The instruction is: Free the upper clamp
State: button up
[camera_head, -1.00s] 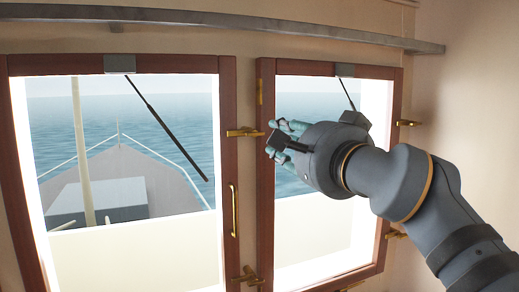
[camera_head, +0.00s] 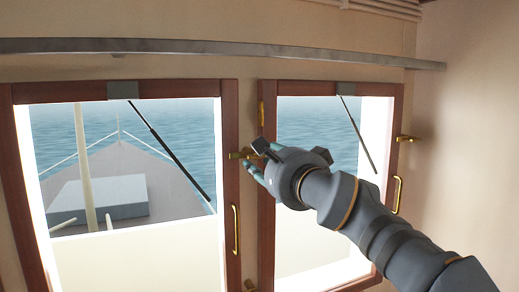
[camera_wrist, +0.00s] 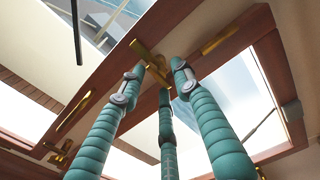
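The brass upper clamp (camera_head: 240,155) sits on the frame post between the two windows. In the wrist view the upper clamp (camera_wrist: 148,56) lies just beyond my fingertips, its bar slanting across the dark wood. My gripper (camera_head: 260,160) is at the clamp's right end in the head view and hides part of it. In the wrist view my gripper (camera_wrist: 158,78) has three teal fingers spread apart around the clamp's near end. I cannot tell whether any finger touches it. Nothing is held.
A brass handle (camera_head: 235,220) is on the left window's frame. A lower clamp (camera_head: 249,286) shows at the bottom edge. Another clamp (camera_head: 407,138) and a handle (camera_head: 397,194) are on the right. A grey rail (camera_head: 200,46) runs above the windows.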

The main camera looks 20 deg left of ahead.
jog(key=shift+w+a, duration=0.3)
jog(key=c, duration=0.8)
jog(key=shift+r, duration=0.1)
grip_shut()
